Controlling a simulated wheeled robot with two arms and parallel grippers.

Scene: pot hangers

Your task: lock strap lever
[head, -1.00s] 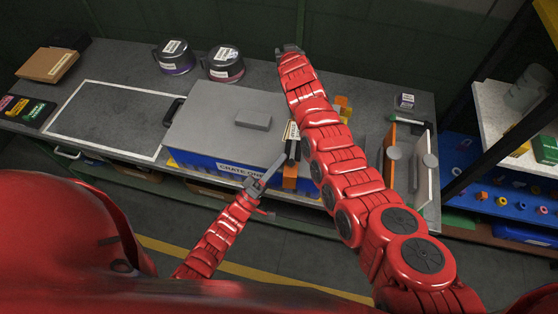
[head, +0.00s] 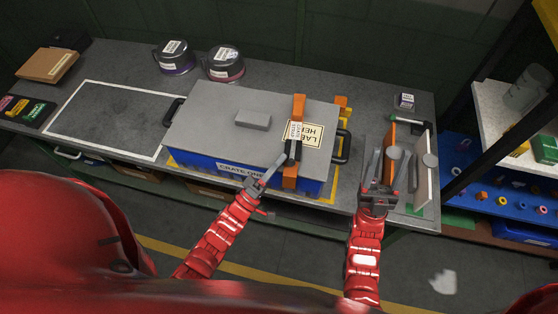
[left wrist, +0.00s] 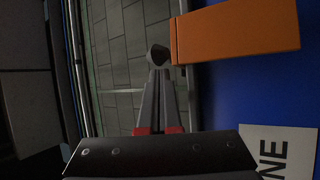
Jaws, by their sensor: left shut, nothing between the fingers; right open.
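A blue crate (head: 225,166) with a grey lid (head: 215,110) sits on the workbench. An orange strap (head: 298,105) runs across the lid near its right end and down the front side. A dark lever (head: 293,150) lies along the strap at the lid's front edge, with a small pale label above it. My left gripper (head: 272,168) is shut and empty, in front of the crate just left of the strap. In the left wrist view its closed fingertips (left wrist: 158,54) are close beside the orange strap (left wrist: 240,32); contact is unclear. My right gripper (head: 390,165) is open, right of the crate.
An upright rack with orange and white panels (head: 420,170) stands by my right gripper. Black handles (head: 343,148) stick out from the crate's ends. Two pots (head: 224,66) stand behind. An outlined area (head: 110,115) at left is clear.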

